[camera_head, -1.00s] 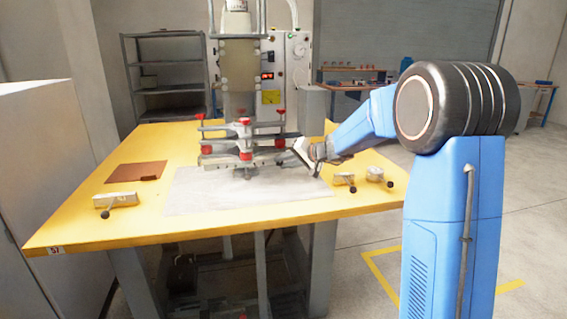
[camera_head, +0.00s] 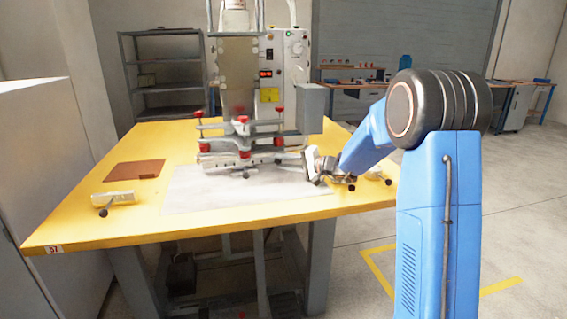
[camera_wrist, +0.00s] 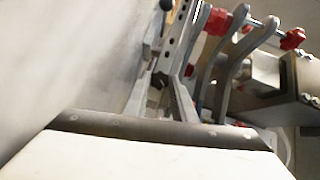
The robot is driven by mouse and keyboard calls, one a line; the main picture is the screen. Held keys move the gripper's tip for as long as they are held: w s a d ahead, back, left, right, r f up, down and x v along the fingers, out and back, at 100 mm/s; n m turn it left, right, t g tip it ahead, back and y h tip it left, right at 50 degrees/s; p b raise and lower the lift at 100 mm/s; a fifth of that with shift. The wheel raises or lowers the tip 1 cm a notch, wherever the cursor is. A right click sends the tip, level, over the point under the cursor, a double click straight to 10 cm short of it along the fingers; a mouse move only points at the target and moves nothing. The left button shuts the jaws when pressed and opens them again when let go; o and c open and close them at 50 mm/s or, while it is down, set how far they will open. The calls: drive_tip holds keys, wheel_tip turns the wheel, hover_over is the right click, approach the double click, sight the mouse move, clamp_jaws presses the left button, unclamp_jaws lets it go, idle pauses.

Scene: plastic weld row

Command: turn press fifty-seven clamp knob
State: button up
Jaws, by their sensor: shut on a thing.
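The press (camera_head: 240,85) stands at the back of the yellow table (camera_head: 75,210), whose front left corner has a small tag (camera_head: 54,249) that seems to read 57. Its grey clamp frame (camera_head: 215,158) carries several red knobs, one at the front middle (camera_head: 245,155) and one at the right (camera_head: 279,142). My gripper (camera_head: 305,162) is at the right end of the clamp frame, low over the table. In the wrist view its fingers (camera_wrist: 160,88) close around a small dark knob (camera_wrist: 158,79) beside the clamp bars. The knob is mostly hidden by the fingers. Red knobs (camera_wrist: 291,39) show farther right.
A pale sheet (camera_head: 200,195) lies under the clamp. A brown pad (camera_head: 130,171) and a small metal clamp (camera_head: 112,198) lie at the left. Another small fixture (camera_head: 375,178) is partly behind my wrist at the right. The table's front middle is clear.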

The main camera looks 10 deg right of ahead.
drive_tip(key=o, duration=1.1)
drive_tip(key=shift+c, duration=0.2)
drive_tip(key=shift+v, duration=3.75)
